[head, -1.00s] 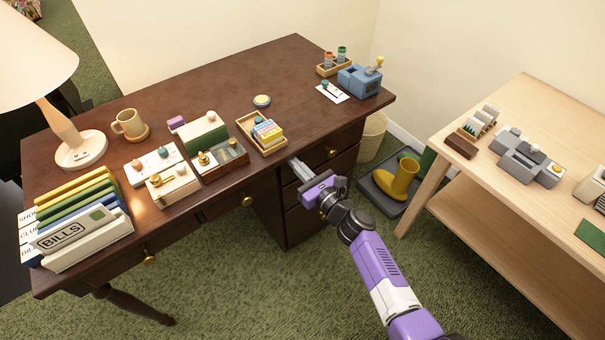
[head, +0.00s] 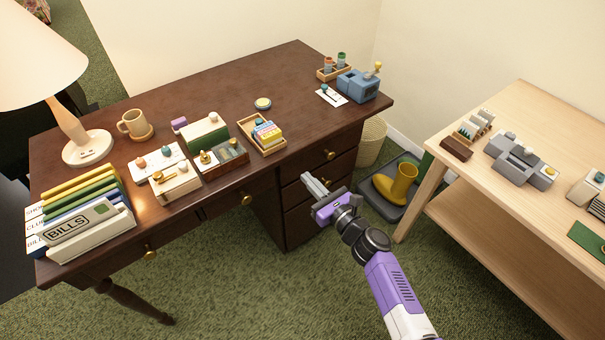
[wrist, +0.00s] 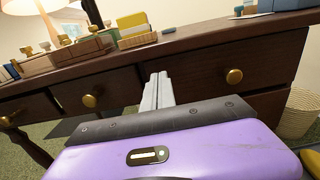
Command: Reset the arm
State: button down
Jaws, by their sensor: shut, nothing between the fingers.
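My gripper (head: 312,183) is shut and empty, with its grey fingers pressed together. In the head view it hangs in front of the desk's right-hand drawers, pointing up and left. In the wrist view the shut fingers (wrist: 158,92) point at the drawer fronts, just below the desk's top edge. I cannot tell the exact gap to the drawers. My purple and white arm reaches in from the lower right.
The dark desk (head: 225,95) holds a lamp (head: 85,145), mug (head: 133,124), binders (head: 85,215), stamps and a wooden tray of cards (head: 262,135). A pale table (head: 520,110) stands further right. Green carpet is clear in front.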

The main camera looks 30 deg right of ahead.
jog(key=s, duration=0.7)
jog(key=shift+d, duration=0.15)
jog(key=s+r+n+g+h+p, duration=0.1)
jog(key=s+r+n+g+h, duration=0.2)
jog(key=s+n, duration=1.1)
jog(key=s+a+r+n+y+p, duration=0.1)
jog(key=s+a+r+n+p, duration=0.1)
jog(key=s+a+r+n, duration=0.4)
jog(key=s+a+r+n+y+p, duration=0.1)
jog(key=s+a+r+n, duration=0.5)
jog(key=s+r+n, duration=0.5)
jog(key=shift+s+a+r+n+p, duration=0.3)
jog(key=shift+s+n, duration=0.75)
jog(key=shift+n, duration=1.25)
